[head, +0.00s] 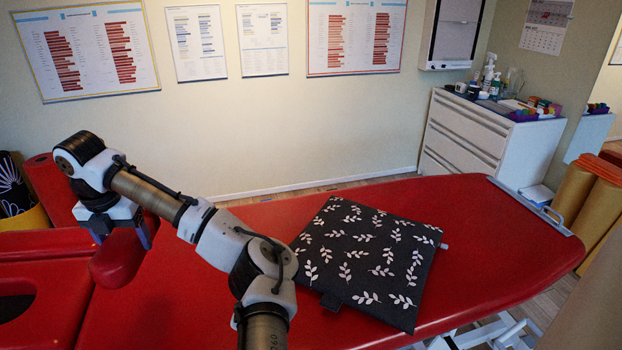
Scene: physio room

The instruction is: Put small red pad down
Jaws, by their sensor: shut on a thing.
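My gripper (120,236) is at the left of the head view, pointing down, and is shut on the small red pad (118,264). The pad is rounded and the same red as the treatment table (500,235) behind and below it. It hangs at the table's left part, near the seam with the head section. I cannot tell whether its underside touches the table. My gripper hides part of the pad's top.
A black cushion (362,256) with white leaves lies mid-table. The head section (40,265) with a dark hole is at left. A patterned dark item (12,188) stands behind it. White drawers (460,140) with bottles stand at back right. The table's right end is bare.

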